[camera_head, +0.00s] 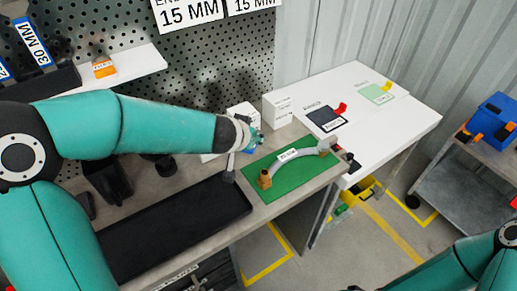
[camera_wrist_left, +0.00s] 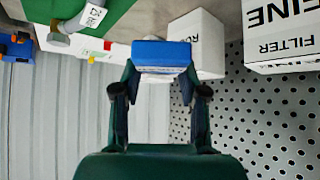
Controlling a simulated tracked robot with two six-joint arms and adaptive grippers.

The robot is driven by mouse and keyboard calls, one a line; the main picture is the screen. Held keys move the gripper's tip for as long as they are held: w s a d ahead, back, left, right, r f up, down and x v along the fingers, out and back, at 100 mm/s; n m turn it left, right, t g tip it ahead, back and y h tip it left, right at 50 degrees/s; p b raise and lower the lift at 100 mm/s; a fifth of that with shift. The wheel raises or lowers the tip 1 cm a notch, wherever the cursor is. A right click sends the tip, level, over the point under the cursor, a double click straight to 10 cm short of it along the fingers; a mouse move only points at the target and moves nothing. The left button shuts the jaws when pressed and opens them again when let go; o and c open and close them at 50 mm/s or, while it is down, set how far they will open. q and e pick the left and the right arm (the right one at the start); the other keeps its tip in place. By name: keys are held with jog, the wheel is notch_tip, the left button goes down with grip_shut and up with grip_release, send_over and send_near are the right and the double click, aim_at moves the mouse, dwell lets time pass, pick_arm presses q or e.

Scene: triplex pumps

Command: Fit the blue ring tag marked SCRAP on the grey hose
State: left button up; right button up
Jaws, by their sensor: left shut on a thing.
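The grey hose (camera_head: 316,149) arches over a green mat (camera_head: 276,194), with brass fittings at its ends and a white label on it. Part of the hose (camera_wrist_left: 72,24) and its label show at the upper left of the left wrist view. My left gripper (camera_head: 253,141) is shut on the blue tag (camera_wrist_left: 162,54), just behind and left of the hose, apart from it. The tag's blue face lies between the fingertips in the left wrist view; its ring and the SCRAP marking cannot be made out. My right gripper is out of view; only its arm shows.
White boxes (camera_head: 279,111) stand behind the mat. A black tray (camera_head: 170,232) lies left of it. A white table (camera_head: 380,132) with black and green squares is at the right. A pegboard (camera_head: 235,75) rises behind.

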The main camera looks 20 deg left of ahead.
pick_arm(q)
jog(key=shift+s+r+p, duration=0.1)
jog(key=shift+r+p, duration=0.05)
jog(key=shift+p, duration=0.15)
jog(key=s+m+h+p, duration=0.1)
jog(key=s+d+r+m+h+p, duration=0.1)
jog(key=p, duration=0.1)
jog(key=s+d+r+m+g+h+p, duration=0.1)
jog(key=m+p, duration=0.1)
jog(key=shift+s+r, duration=0.1)
jog(key=shift+s, duration=0.15)
jog(key=s+d+m+h+p, duration=0.1)
jog(key=s, duration=0.1)
jog(key=s+d+r+m+g+h+p, duration=0.1)
jog(key=m, duration=0.1)
jog(key=shift+s+d+m+h, duration=0.2)
jog(key=shift+s+m+h, duration=0.1)
jog(key=shift+s, duration=0.05)
jog(key=shift+p, duration=0.3)
jog(key=b, duration=0.5)
send_over(261, 179)
jog(key=f, duration=0.4)
jog(key=s+a+f, duration=0.1)
jog(key=shift+f, duration=0.4)
jog(key=shift+p, duration=0.45)
jog(key=shift+f+b, duration=2)
jog(key=shift+f, duration=0.2)
